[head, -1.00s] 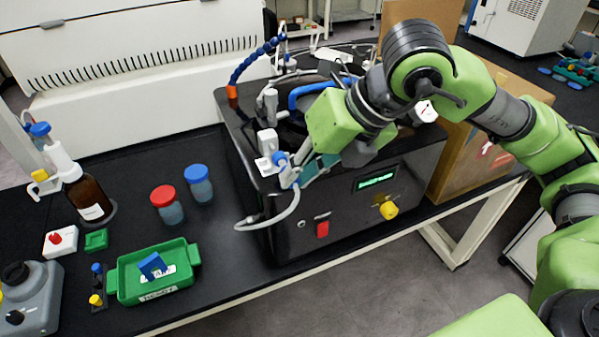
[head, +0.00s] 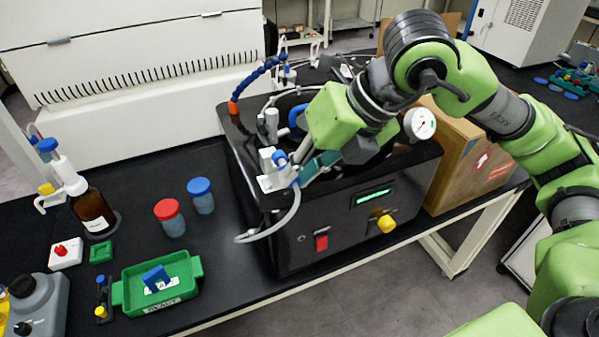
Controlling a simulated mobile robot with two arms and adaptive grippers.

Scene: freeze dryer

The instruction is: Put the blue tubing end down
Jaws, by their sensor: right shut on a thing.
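My right gripper (head: 302,176) reaches in from the right over the front left corner of the black freeze dryer (head: 318,222). Its fingers are shut on the upper end of the tubing, beside a white valve with a blue part (head: 280,158). The pale, translucent tubing (head: 290,217) hangs from there in a curve down the dryer's front, its other end free at the lower left. The fingers partly hide the held end, so I cannot tell whether it touches the valve. My left gripper is not in view.
A blue segmented hose (head: 258,72) arches behind the valve, and a round gauge (head: 420,124) stands at right. Red-capped (head: 170,217) and blue-capped (head: 202,196) jars, a green tray (head: 190,288) and a brown bottle (head: 92,212) stand left. Bare black bench lies between jars and dryer.

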